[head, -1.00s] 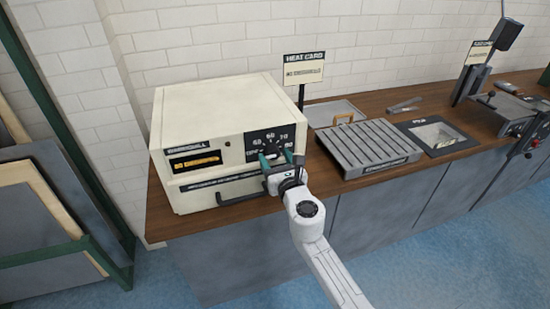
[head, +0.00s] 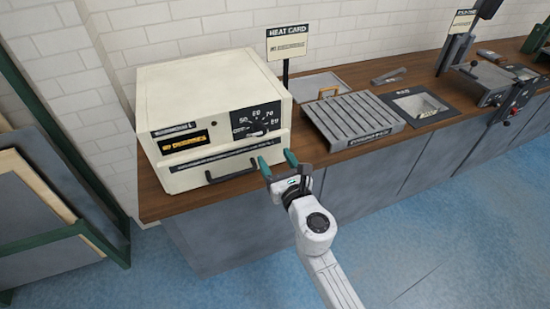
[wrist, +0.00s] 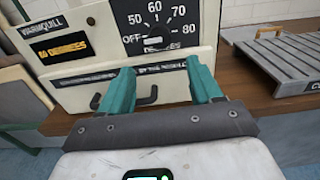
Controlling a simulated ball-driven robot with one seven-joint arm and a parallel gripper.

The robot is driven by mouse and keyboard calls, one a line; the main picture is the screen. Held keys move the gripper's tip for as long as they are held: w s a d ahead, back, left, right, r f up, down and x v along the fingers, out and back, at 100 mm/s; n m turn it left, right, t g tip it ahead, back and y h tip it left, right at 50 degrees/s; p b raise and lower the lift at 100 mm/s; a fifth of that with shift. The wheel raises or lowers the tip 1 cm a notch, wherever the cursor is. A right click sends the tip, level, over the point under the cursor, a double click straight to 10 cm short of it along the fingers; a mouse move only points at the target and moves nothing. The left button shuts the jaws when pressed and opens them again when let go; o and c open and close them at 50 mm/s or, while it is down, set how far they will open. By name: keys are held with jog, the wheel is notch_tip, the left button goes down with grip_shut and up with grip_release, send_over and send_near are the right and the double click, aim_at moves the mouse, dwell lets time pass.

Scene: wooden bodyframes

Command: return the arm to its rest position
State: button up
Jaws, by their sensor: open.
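My gripper (head: 277,161) is open and empty, with two teal fingers that also show in the wrist view (wrist: 160,72). It is in front of the cream oven-like heater (head: 205,88), near its lower right corner and the counter's front edge. The fingers appear apart from the heater's black dial panel (head: 257,122), which is marked in degrees. The dial's pointer is hard to read. An amber display (head: 183,142) on the heater reads a number of degrees; its first digit is unclear. My arm reaches in from the bottom of the head view.
The heater has a dark handle (head: 232,172) close to the left of my gripper. A "HEAT CARD" sign (head: 287,42) stands behind. The blue floor in front is clear.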

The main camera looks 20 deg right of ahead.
dwell(0.3)
jog(key=s+d+f+m+g+h, duration=0.35)
jog(key=s+d+m, duration=0.35)
jog(key=m, duration=0.4)
jog(key=s+d+f+m+g+h, duration=0.2)
jog(key=s+d+m+g+h, duration=0.2)
jog(key=s+d+m, duration=0.6)
jog(key=s+a+f+m+g+y, duration=0.2)
jog(key=s+a+f+m+g, duration=0.1)
jog(key=s+m, duration=0.2)
jog(key=s+a+f+m+g+y, duration=0.3)
jog(key=s+m, duration=0.2)
jog(key=s, duration=0.4)
jog(key=s+a+f+m+g+y, duration=0.2)
jog(key=s+a+f+m+g, duration=0.1)
jog(key=s+m, duration=0.2)
jog(key=shift+s+m, duration=0.3)
jog(key=shift+s, duration=0.8)
jog(key=shift+g, duration=0.25)
